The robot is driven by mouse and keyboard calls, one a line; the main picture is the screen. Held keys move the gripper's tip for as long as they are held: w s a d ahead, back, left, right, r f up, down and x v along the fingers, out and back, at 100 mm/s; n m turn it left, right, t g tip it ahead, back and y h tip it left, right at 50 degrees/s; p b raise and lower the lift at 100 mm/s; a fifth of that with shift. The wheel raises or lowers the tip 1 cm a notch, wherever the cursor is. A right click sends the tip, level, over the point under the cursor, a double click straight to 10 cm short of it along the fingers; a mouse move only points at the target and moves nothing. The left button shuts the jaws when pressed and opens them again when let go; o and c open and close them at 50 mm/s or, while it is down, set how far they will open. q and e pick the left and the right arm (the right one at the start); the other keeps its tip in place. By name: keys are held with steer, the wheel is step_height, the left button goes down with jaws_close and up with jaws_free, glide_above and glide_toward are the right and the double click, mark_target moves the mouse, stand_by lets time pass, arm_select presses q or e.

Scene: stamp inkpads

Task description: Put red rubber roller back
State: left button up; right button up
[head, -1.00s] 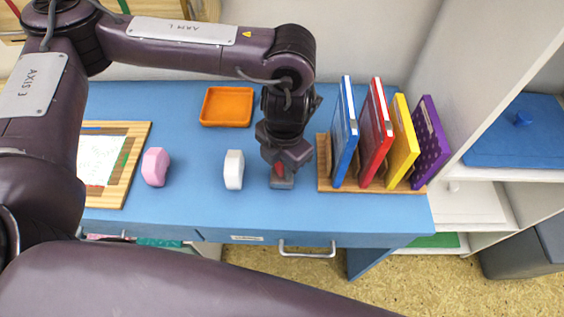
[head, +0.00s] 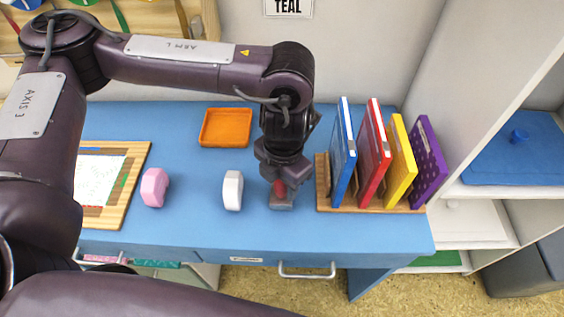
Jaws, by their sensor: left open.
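A red piece (head: 279,187), likely the red rubber roller, shows small at the front of the blue desk. My left gripper (head: 281,199) points down from above at the red piece, with its jaws open around or beside it. The wrist hides much of the red piece, and I cannot tell whether the jaws touch it. A white block-like piece (head: 233,190) stands to the left of the gripper, and a pink one (head: 154,187) stands farther left. My right gripper is not in view.
An orange tray (head: 226,143) lies empty at the back of the blue desk (head: 195,225). A wooden rack (head: 323,185) with blue, red, yellow and purple books stands close right of the gripper. A wood-framed board (head: 128,180) lies at left. A white shelf unit (head: 480,228) stands right.

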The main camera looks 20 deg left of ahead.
arm_select(q)
steer(key=r, duration=0.5)
steer(key=r+p, duration=0.1)
steer(key=r, duration=0.5)
steer(key=shift+d, duration=0.2)
steer(key=shift+s+f, duration=0.1)
